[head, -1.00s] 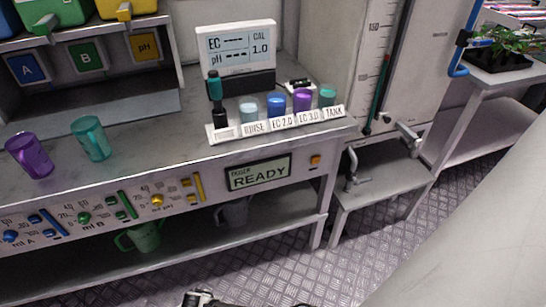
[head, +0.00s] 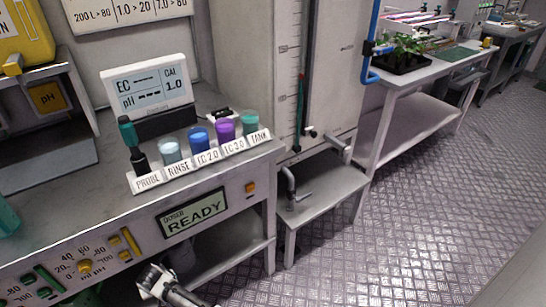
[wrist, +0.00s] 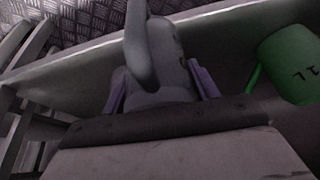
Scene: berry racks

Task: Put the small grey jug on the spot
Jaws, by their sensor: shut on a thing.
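The small grey jug (wrist: 168,50) fills the middle of the wrist view, its curved handle towards the camera. My gripper (wrist: 160,88) is shut on it, with one purple-grey finger on each side. In the head view my gripper (head: 166,284) is at the bottom edge, in front of the lower shelf under the bench. A grey shape just behind it there, probably the jug, is mostly hidden. I cannot make out a marked spot in either view.
A green jug (wrist: 290,62) marked 1L is close on the right in the wrist view. The bench (head: 95,215) holds a meter (head: 150,85) and a row of labelled cups. A low stand (head: 325,185) is under a tap. The floor (head: 400,210) to the right is clear.

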